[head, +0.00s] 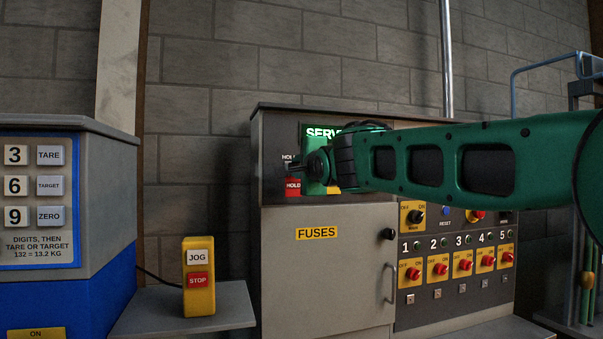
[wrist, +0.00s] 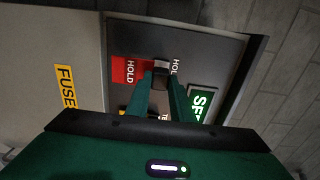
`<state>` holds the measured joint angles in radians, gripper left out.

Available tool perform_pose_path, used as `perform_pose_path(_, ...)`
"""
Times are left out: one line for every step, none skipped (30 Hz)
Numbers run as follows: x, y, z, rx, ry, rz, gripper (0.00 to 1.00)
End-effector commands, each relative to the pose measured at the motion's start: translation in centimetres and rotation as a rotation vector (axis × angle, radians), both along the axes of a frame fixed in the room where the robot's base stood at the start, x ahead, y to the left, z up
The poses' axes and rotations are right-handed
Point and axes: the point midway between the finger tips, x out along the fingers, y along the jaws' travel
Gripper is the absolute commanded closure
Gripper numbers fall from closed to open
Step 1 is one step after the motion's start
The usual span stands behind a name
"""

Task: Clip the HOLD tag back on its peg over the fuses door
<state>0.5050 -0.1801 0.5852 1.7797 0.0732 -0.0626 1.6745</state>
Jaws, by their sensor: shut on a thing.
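The red HOLD tag (head: 292,187) shows just left of my gripper (head: 318,167) in the head view, in front of the dark panel above the fuses door (head: 330,270). In the wrist view the red tag (wrist: 130,70) lies beside the dark fingertips (wrist: 160,82), which are shut on its upper end. A HOLD label (wrist: 174,66) is on the panel just past the fingertips. The peg is hidden by the fingers and tag, so I cannot tell whether the tag is on it or touches the panel.
A yellow item (wrist: 126,113) shows beside the fingers, partly hidden. The green lit sign (wrist: 203,101) is close by. The fuses door has a black knob (head: 387,234). A yellow JOG/STOP box (head: 198,277) stands on a shelf at left. Red switches (head: 412,273) line the right panel.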

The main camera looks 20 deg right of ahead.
Motion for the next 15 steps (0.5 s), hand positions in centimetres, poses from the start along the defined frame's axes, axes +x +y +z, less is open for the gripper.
perform_pose_path(0.5,0.0,0.0,0.001,0.000,0.000,1.00)
perform_pose_path(0.8,0.0,0.0,0.001,0.000,0.000,1.00)
perform_pose_path(1.1,0.0,0.0,0.001,0.000,0.001,1.00)
perform_pose_path(1.3,0.0,0.0,0.000,0.000,0.001,1.00)
perform_pose_path(1.5,0.0,0.0,0.000,0.000,0.001,1.00)
perform_pose_path(1.8,0.0,0.0,-0.001,0.000,0.001,1.00)
perform_pose_path(2.0,0.0,0.0,-0.001,0.000,0.001,1.00)
perform_pose_path(2.2,0.0,0.0,0.000,0.000,0.001,1.00)
perform_pose_path(2.4,0.0,0.0,0.000,0.000,0.000,1.00)
perform_pose_path(2.5,0.0,0.0,0.000,0.000,0.000,1.00)
perform_pose_path(2.6,0.0,0.0,0.000,0.000,0.000,1.00)
perform_pose_path(2.8,0.0,0.0,0.000,0.000,0.000,1.00)
perform_pose_path(2.9,0.0,0.0,0.000,0.000,0.000,1.00)
perform_pose_path(2.9,0.0,0.0,0.000,0.000,0.000,1.00)
perform_pose_path(3.0,0.0,0.0,0.000,0.000,0.000,1.00)
